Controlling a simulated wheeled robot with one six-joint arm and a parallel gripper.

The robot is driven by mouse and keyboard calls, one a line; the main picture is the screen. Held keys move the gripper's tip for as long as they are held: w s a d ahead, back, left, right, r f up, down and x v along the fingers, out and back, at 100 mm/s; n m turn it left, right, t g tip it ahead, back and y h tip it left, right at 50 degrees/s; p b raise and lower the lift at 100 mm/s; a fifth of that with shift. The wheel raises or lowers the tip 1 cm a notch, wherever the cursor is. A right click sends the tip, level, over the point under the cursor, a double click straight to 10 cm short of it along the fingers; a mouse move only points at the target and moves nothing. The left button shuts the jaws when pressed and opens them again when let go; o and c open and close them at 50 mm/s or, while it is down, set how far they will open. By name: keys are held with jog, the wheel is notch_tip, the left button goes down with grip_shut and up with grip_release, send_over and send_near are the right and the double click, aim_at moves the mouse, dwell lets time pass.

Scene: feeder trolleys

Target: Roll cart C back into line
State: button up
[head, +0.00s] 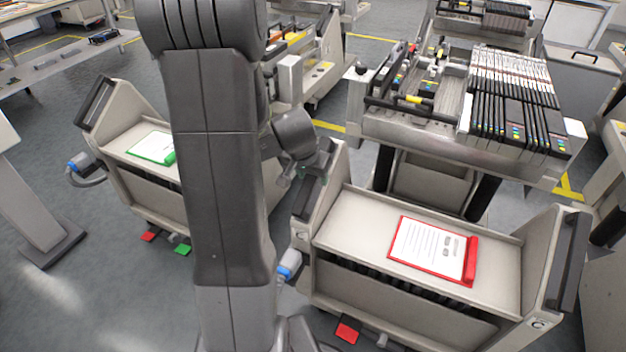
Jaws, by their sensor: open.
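Cart C (345,220) is the beige trolley at the lower right in the head view. The letter C shows on its right end panel. A red clipboard (433,250) with a printed sheet lies on its sloping top. It has dark handles at its ends and a red pedal (347,333) low at the front. My gripper (314,170) is at the upper part of the cart's left end, by the handle there. It is small and partly hidden, and I cannot tell whether it touches the handle. It is open.
A similar trolley (120,140) with a green clipboard (153,147) stands at the left, with red and green pedals below. Behind cart C stands a feeder rack (400,128) loaded with dark cassettes. Yellow lines mark the grey floor. Open floor lies at the lower left.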

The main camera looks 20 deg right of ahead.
jog(key=shift+w+d+f, duration=0.2)
jog(key=shift+f, duration=0.45)
grip_shut()
jog(key=shift+d, duration=0.1)
